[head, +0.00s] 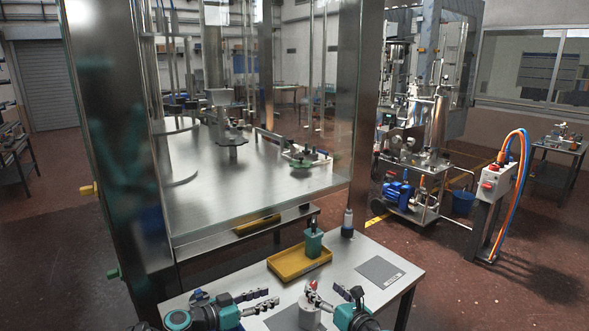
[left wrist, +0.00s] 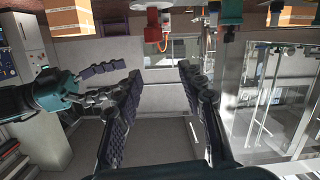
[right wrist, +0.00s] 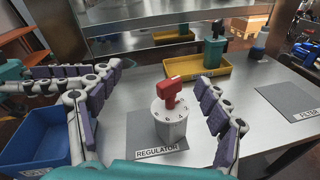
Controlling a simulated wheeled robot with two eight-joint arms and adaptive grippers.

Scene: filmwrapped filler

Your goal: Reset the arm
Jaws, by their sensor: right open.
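My left gripper (head: 270,297) reaches in from the left in the head view, its fingers pointing right over the front of the table. In the left wrist view its two fingers (left wrist: 160,72) stand apart with nothing between them. My right gripper (right wrist: 152,78) is open at the table's front. A white cylinder with a red handle (right wrist: 172,122) stands upright on a grey mat labelled REGULATOR (right wrist: 145,143). It appears between the right fingers, with gaps on both sides in the right wrist view. My left gripper also shows at the left there.
A bare grey FILTER mat (head: 380,271) is at the right. A blue bin (right wrist: 28,140) stands at the left. A large glass-walled machine (head: 260,200) rises behind the table.

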